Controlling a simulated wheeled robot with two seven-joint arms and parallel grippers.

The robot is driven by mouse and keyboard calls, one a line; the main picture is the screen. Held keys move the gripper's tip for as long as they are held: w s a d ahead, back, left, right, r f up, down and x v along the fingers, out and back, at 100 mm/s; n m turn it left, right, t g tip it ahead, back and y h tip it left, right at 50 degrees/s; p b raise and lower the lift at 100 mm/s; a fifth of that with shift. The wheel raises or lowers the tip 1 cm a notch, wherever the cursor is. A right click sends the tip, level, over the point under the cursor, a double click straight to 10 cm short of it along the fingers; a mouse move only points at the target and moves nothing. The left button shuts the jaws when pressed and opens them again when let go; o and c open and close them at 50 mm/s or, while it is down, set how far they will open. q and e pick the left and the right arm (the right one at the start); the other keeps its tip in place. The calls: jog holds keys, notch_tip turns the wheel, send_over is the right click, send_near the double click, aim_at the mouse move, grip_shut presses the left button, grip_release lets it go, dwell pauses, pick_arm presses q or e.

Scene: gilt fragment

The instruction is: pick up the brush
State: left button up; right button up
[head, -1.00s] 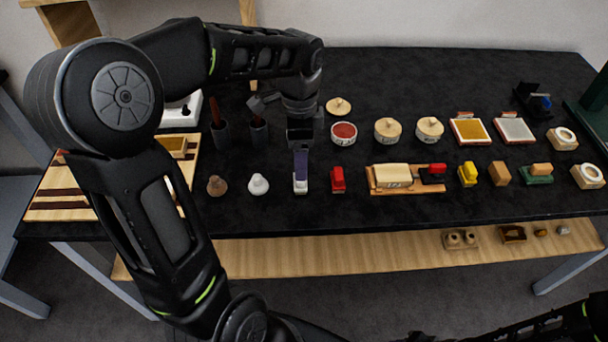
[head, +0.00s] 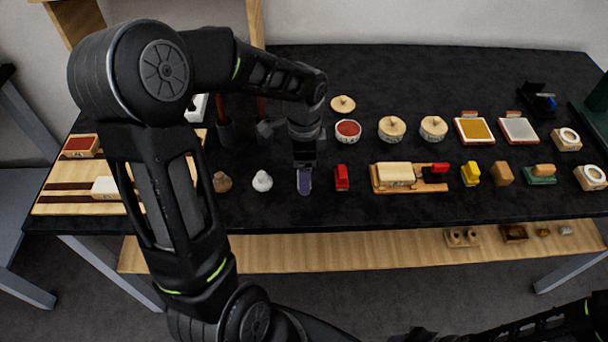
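My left gripper (head: 306,158) points down over the front middle of the black table. A small purple piece (head: 304,182) shows directly below it, its upper part hidden by the gripper. I cannot tell whether the fingers touch it or are open or shut. I cannot tell for sure which thing is the brush. Two red handles (head: 222,108) stand in dark cups (head: 224,132) behind and left of the gripper, partly hidden by my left arm. My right gripper is not in view; only part of my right arm shows at the bottom right.
A white knobbed piece (head: 262,181) and a red block (head: 341,178) flank the purple piece closely. A red-filled bowl (head: 348,131) and lidded bowls (head: 391,129) stand behind. A wooden tray (head: 380,188) lies to the right. A striped board (head: 55,200) is at the left.

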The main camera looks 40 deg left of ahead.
pick_arm(q)
jog(key=shift+f, duration=0.7)
jog(key=shift+c, duration=0.2)
jog(key=c, duration=1.4)
jog(key=shift+r, duration=0.15)
notch_tip(320, 180, up, 10)
jog(key=shift+f+b, duration=0.1)
jog(key=shift+b, duration=0.45)
jog(key=o, duration=0.7)
jog(key=c, duration=0.5)
